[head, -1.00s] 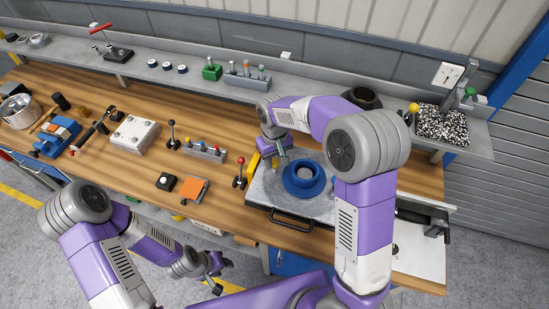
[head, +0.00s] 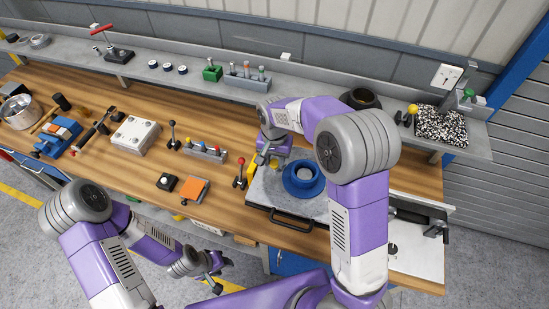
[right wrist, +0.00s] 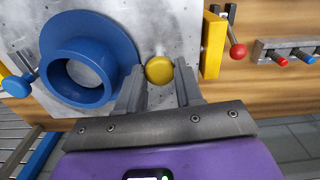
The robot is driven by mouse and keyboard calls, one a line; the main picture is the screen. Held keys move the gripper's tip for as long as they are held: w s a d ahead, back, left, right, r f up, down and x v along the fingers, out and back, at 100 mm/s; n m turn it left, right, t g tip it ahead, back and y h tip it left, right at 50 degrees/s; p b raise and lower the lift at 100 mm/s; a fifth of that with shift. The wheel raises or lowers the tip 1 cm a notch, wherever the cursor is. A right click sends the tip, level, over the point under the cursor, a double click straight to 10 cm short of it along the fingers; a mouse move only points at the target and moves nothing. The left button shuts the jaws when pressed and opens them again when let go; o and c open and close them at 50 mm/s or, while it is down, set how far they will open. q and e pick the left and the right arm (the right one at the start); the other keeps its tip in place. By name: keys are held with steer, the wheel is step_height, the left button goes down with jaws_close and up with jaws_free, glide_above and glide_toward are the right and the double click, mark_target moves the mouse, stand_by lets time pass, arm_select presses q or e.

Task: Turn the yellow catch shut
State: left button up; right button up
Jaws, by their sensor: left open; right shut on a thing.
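The yellow catch (right wrist: 159,69) shows in the right wrist view as a round yellow knob in front of the grey plate (right wrist: 172,18). My right gripper (right wrist: 160,88) has a finger on each side of this knob and is shut on it. The catch's arm and pivot are hidden below the knob. My left gripper (head: 216,285) is open and empty, low in front of the bench.
A blue flanged ring (right wrist: 90,62) lies on the plate beside my right gripper. A yellow block (right wrist: 213,45) and a red-knobbed lever (right wrist: 238,50) stand close on the other side. A blue-knobbed handle (right wrist: 16,86) is at the far left. The plate has a black front handle (head: 292,219).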

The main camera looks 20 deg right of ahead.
mark_target(274, 162)
steer(key=m+p, duration=0.1)
steer(key=m, duration=0.3)
steer(key=shift+r+m, duration=0.15)
steer(key=shift+m, duration=0.15)
steer(key=shift+m+p, duration=1.1)
steer(key=shift+m, duration=1.5)
steer(key=o, duration=1)
steer(key=shift+o, duration=0.2)
step_height(274, 162, up, 7)
steer(key=shift+r, duration=0.2)
